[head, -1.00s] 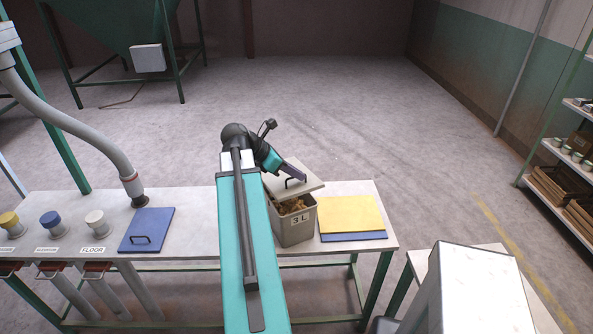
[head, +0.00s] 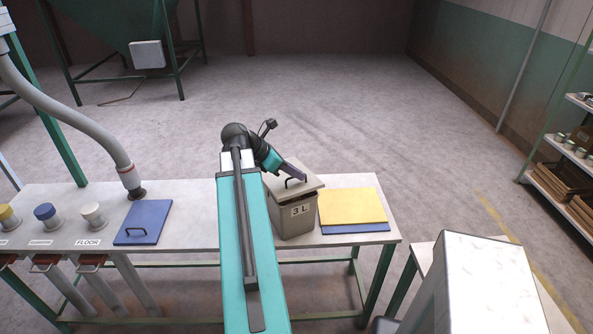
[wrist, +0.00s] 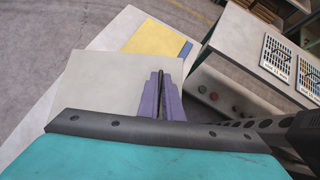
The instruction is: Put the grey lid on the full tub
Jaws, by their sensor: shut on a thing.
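The grey lid (head: 308,184) covers the top of the grey tub marked 3 L (head: 294,222) on the bench. It looks level, with no clear gap at the front, though I cannot tell whether it touches the rim all round. The tub's contents are hidden. My gripper (head: 297,175) is shut on the lid's dark handle. In the wrist view the lid (wrist: 95,85) spreads out below my gripper (wrist: 162,90), whose purple fingers are closed together; the tub is hidden there.
A yellow lid (head: 350,204) lies on a blue one right of the tub. Another blue lid (head: 143,222) lies left on the bench (head: 190,225), near a hose (head: 110,150) and several capped pipes. My arm covers part of the bench.

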